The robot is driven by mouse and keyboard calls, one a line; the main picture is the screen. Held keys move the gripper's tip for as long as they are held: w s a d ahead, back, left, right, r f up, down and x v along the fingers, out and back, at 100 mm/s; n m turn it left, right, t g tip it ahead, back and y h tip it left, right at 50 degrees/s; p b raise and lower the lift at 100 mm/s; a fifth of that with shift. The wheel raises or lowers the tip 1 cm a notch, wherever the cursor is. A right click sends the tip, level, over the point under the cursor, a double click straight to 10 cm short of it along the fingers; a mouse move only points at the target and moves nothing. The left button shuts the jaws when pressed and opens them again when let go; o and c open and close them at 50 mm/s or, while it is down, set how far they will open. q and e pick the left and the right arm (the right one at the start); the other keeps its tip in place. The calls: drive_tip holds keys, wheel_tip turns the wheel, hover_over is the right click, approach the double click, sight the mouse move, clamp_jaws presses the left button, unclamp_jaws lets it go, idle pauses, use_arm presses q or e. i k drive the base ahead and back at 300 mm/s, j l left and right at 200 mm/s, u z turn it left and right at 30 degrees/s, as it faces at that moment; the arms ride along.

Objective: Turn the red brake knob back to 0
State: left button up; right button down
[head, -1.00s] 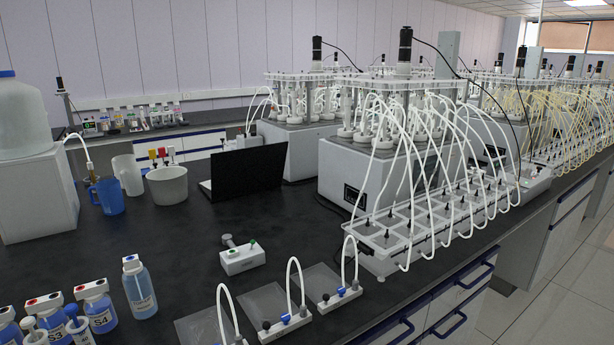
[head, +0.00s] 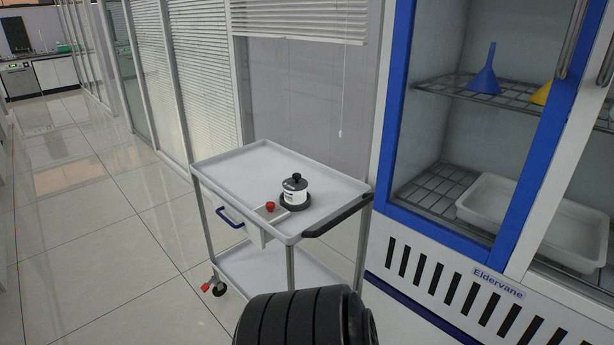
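A small red knob (head: 270,206) shows on the top shelf of a grey cart, at its near edge. Its markings and setting are too small to read. Right beside it stands a small white device (head: 295,197) with a black lid and black base. Neither of my grippers is in view, so nothing is seen touching the knob.
The grey cart (head: 235,165) has a blue handle (head: 229,217), a black push bar (head: 340,214) and a red-tabbed caster (head: 219,289). A blue-framed glass cabinet (head: 552,130) stands at the right. The tiled floor (head: 95,220) at the left is clear.

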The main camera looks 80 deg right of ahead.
sight(270, 206)
drive_tip(key=z, duration=2.5)
drive_tip(key=i+j+z, duration=0.15)
drive_tip(key=z, duration=0.15)
